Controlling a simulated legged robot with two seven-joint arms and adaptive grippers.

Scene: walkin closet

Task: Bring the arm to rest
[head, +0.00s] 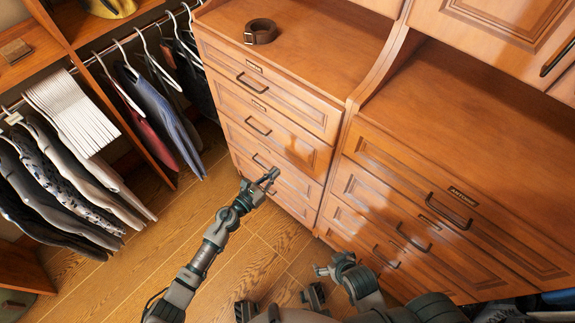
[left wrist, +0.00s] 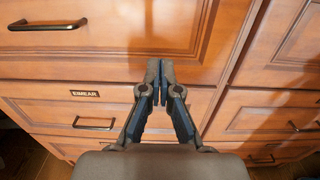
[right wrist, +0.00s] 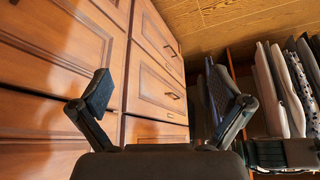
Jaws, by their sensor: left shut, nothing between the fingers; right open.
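My left gripper (head: 270,177) reaches out in front of the left wooden drawer unit (head: 290,149) in the head view. In the left wrist view its fingertips (left wrist: 160,72) are together with nothing between them, in front of the drawer fronts. My right gripper (head: 322,270) is low, near the bottom middle of the head view, close to my body. In the right wrist view its fingers (right wrist: 167,92) are spread wide and empty, with drawer fronts behind.
A coiled brown belt (head: 260,31) lies on the left unit's top. A second drawer unit (head: 455,175) stands on the right. Clothes (head: 160,110) hang from rails at the left. Wooden floor (head: 150,245) is open between the clothes and drawers.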

